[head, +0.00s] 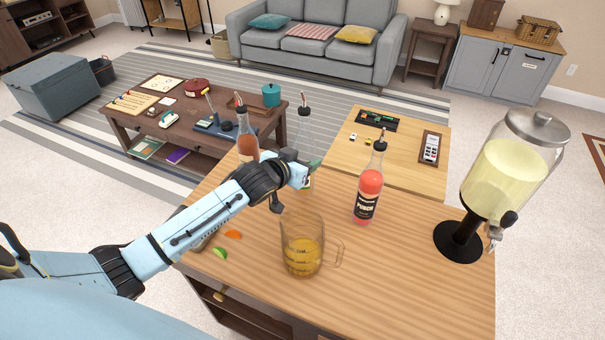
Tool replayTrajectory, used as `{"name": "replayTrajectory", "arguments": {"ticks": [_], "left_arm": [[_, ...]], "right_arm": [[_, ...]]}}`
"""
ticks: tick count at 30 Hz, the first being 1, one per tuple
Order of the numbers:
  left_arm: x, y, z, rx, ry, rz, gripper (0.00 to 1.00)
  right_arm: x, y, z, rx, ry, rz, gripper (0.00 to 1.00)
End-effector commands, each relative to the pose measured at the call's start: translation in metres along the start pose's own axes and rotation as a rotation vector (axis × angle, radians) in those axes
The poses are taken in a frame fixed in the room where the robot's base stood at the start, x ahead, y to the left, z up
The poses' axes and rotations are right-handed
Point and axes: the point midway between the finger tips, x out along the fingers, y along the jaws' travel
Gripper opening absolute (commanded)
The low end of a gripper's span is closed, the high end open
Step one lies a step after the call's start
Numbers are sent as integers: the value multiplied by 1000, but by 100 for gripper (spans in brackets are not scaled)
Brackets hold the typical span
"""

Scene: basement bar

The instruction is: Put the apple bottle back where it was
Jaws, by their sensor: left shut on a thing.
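My left gripper (303,176) reaches across the counter (420,290) and is shut on a clear bottle with a dark pourer (303,128), which seems to be the apple bottle. The bottle is upright, with a little green showing beside the gripper. My gripper hides much of its lower part, so I cannot tell whether its base touches the counter. A bottle of amber-brown liquid (246,146) stands to its left, partly behind my arm. A pink-red bottle with a black label (370,186) stands to its right. My right gripper is not in view.
A glass pitcher with amber liquid (302,257) stands in front of the gripper. A drink dispenser (507,175) stands at the right. A green wedge (220,254) and an orange wedge (233,234) lie left of the pitcher. The counter's front right is clear.

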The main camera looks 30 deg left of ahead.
Motion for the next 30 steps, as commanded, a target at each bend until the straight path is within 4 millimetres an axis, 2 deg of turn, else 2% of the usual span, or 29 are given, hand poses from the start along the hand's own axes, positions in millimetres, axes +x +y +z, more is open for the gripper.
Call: {"name": "replayTrajectory", "arguments": {"ticks": [2, 9, 21, 22, 26, 30], "left_arm": [[2, 0, 3, 0, 5, 1, 6], [14, 0, 32, 0, 2, 0, 6], [16, 0, 36, 1, 5, 1, 6], [16, 0, 38, 1, 1, 1, 58], [16, 0, 37, 1, 0, 1, 75], [16, 0, 37, 1, 0, 1, 75]], "right_arm": [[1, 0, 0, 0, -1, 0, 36], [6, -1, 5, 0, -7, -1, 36], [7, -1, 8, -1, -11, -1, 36], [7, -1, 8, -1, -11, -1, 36], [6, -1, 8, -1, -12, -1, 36], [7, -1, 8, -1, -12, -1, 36]]}}
